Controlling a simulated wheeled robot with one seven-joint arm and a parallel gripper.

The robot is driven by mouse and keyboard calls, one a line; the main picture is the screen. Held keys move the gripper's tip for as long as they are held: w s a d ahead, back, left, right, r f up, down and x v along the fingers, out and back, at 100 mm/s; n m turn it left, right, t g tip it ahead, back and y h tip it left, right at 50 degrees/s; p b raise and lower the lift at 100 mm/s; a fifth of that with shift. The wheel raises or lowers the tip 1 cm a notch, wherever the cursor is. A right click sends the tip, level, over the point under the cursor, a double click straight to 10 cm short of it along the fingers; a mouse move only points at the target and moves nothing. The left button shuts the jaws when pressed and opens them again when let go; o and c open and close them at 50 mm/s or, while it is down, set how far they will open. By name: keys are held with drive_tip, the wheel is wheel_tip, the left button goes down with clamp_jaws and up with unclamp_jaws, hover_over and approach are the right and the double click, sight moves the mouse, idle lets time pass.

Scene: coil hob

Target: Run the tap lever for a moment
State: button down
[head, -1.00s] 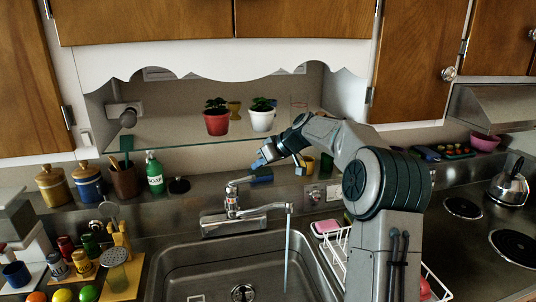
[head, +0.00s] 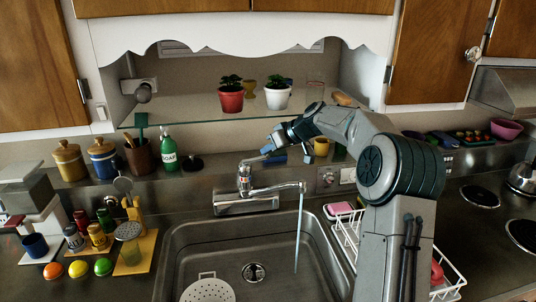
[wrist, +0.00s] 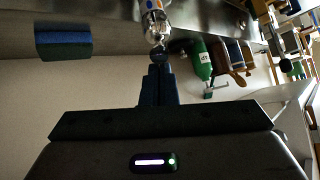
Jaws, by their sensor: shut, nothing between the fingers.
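The chrome tap (head: 244,183) stands behind the sink, its spout reaching right. A thin blue stream of water (head: 298,235) falls from the spout into the basin. The tap lever (head: 257,160) sticks up and right from the tap body. My gripper (head: 268,149) is shut and empty, its fingertips at or just above the lever's end; I cannot tell if they touch. In the wrist view my gripper's dark blue fingers (wrist: 158,73) are together, pointing at the lever's round end (wrist: 158,54), with the tap body (wrist: 154,18) beyond.
A glass shelf (head: 210,112) with a red pot (head: 231,98) and a white pot (head: 277,97) hangs behind. A green soap bottle (head: 168,150) stands left of the tap. A blue sponge-like block (wrist: 63,41) lies near my gripper. A white dish rack (head: 345,235) is right of the sink.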

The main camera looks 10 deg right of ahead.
drive_tip(key=f+b, duration=0.1)
drive_tip(key=b, duration=0.4)
drive_tip(key=s+d+f+t+y+b, duration=0.1)
drive_tip(key=f+b, duration=0.1)
drive_tip(key=b, duration=0.4)
drive_tip(key=shift+s+d, duration=0.1)
drive_tip(key=shift+s, duration=0.1)
drive_tip(key=shift+d+r, duration=0.1)
drive_tip(key=s+f+v, duration=0.1)
drive_tip(key=v, duration=0.9)
drive_tip(key=s+a+f+m+g+h, duration=0.2)
drive_tip(key=s+a+f+g+h, duration=0.15)
drive_tip(key=s+a+f, duration=0.45)
drive_tip(key=s+f+m+h, duration=0.2)
drive_tip(key=s+f, duration=0.4)
drive_tip(key=s, duration=0.8)
drive_tip(key=s+f+m+g+h+p, duration=0.1)
drive_tip(key=s+f+m+h, duration=0.2)
drive_tip(key=s, duration=1.2)
wheel_tip(320, 180, down, 3)
drive_tip(key=shift+s+d+r, duration=0.15)
drive_tip(key=shift+s+d, duration=0.05)
drive_tip(key=shift+d, duration=0.15)
drive_tip(key=shift+g, duration=0.25)
